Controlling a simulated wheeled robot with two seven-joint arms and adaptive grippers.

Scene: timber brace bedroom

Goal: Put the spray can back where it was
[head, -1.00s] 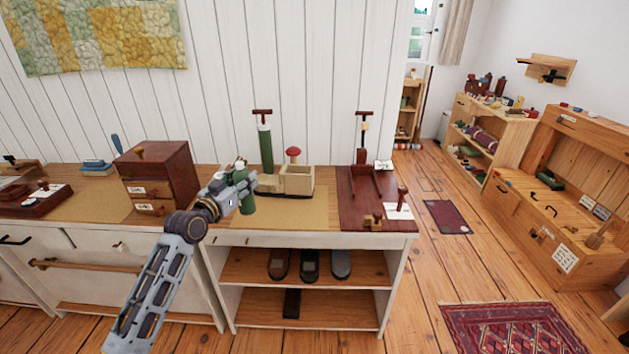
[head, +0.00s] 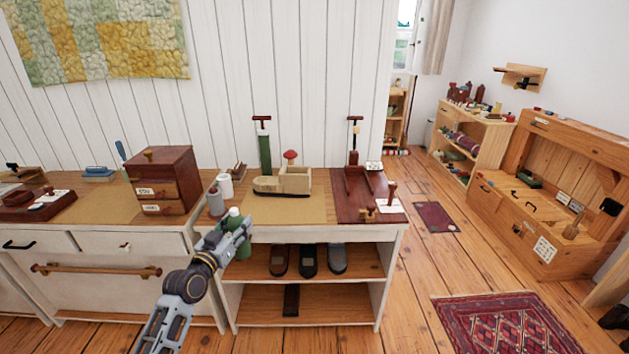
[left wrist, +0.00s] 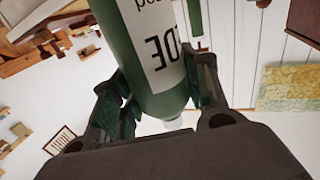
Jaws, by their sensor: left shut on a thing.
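The spray can is a green cylinder (head: 237,236) with a pale label and lettering. In the left wrist view the green can (left wrist: 130,45) runs between both fingers, its label turned toward the camera. My left gripper (head: 232,245) is shut on it. The gripper holds it in front of the bench's front edge, near the grey cylinder (head: 215,201) on the bench top. The can's lower part is partly hidden by the gripper in the head view. My right gripper does not show.
Shoes stand on the shelf below. The floor to the right is partly clear, with a patterned rug (head: 507,325).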

